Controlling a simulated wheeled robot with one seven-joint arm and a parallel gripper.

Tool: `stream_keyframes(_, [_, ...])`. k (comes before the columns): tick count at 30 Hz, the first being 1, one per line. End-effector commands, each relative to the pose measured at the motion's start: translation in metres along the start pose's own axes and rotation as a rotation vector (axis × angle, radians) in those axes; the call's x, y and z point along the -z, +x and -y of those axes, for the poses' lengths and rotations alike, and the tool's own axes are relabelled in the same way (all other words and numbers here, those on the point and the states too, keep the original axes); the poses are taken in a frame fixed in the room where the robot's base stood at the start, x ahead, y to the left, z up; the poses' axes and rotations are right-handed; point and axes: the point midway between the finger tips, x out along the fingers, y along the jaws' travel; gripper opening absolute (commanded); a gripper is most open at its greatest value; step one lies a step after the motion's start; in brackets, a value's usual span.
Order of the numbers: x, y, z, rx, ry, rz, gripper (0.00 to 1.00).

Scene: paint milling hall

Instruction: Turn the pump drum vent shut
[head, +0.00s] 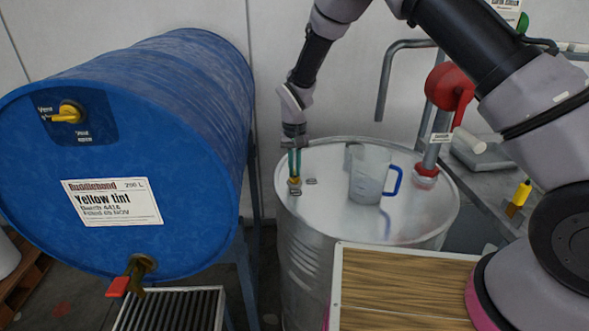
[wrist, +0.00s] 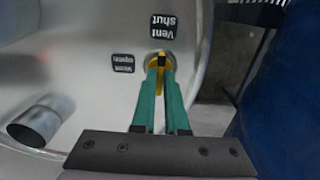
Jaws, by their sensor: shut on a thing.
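The pump drum (head: 330,225) is a bare metal drum standing upright at centre. Its yellow vent (head: 294,181) sits near the left of the lid, and it also shows in the wrist view (wrist: 159,65). My gripper (head: 294,166) comes down from above with its green fingers shut on the vent, in the wrist view too (wrist: 162,80). The fingers hide much of the vent, so I cannot tell exactly where its handle points. In the wrist view, a "Vent shut" label (wrist: 163,27) lies just beyond the vent and a "Vent open" label (wrist: 123,63) to its left.
A clear jug (head: 368,175) with a blue handle stands on the lid, right of my gripper. A red hand pump (head: 450,86) rises at the lid's right. A blue drum (head: 190,90) with its own yellow vent lies at left. A wooden top (head: 400,285) is in front.

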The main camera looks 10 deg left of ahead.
Motion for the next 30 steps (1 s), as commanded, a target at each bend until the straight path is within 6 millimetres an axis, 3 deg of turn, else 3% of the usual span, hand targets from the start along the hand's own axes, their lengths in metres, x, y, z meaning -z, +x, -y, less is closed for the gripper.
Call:
stream_keyframes(12, [0.000, -0.001, 0.000, 0.001, 0.008, -0.001, 0.00])
stream_keyframes(15, [0.000, -0.001, 0.000, 0.001, 0.008, -0.001, 0.41])
stream_keyframes(25, [0.000, -0.001, 0.000, 0.001, 0.007, -0.001, 0.41])
stream_keyframes(30, [0.001, -0.019, 0.001, 0.002, 0.007, -0.003, 0.41])
